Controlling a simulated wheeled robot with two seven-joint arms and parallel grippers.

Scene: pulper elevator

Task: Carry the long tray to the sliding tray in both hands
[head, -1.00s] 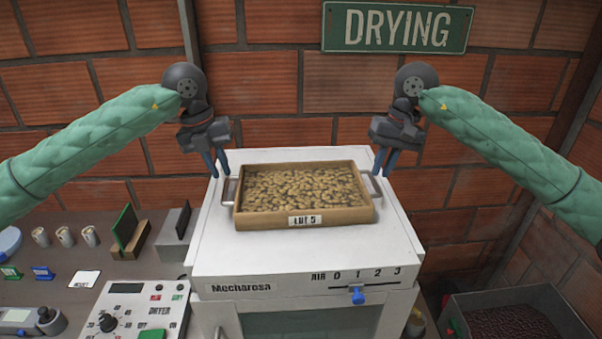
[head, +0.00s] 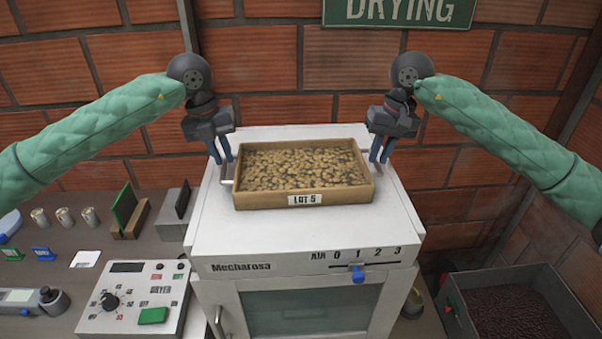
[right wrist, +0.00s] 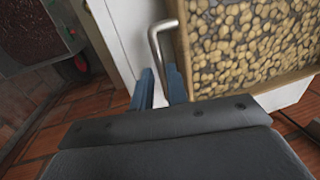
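The long tray (head: 340,193) is a wooden tray of pale beans marked "LOT 5". It sits level on the white dryer, with a metal handle at each end. My left gripper (head: 221,160) has its blue fingers apart at the left handle (head: 226,182). My right gripper (head: 381,158) is at the right handle, largely hidden in the head view. In the right wrist view, my right gripper's fingers (right wrist: 160,78) are apart, with the bent metal handle (right wrist: 154,42) reaching between them. I cannot make out a sliding tray.
The white "Mecharosa" dryer (head: 300,240) has a blue air slider (head: 358,275). A control box (head: 135,297), small cups (head: 65,217) and wooden holders stand on the bench at left. A grey bin (head: 520,305) of dark red beans is at lower right. The brick wall is behind.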

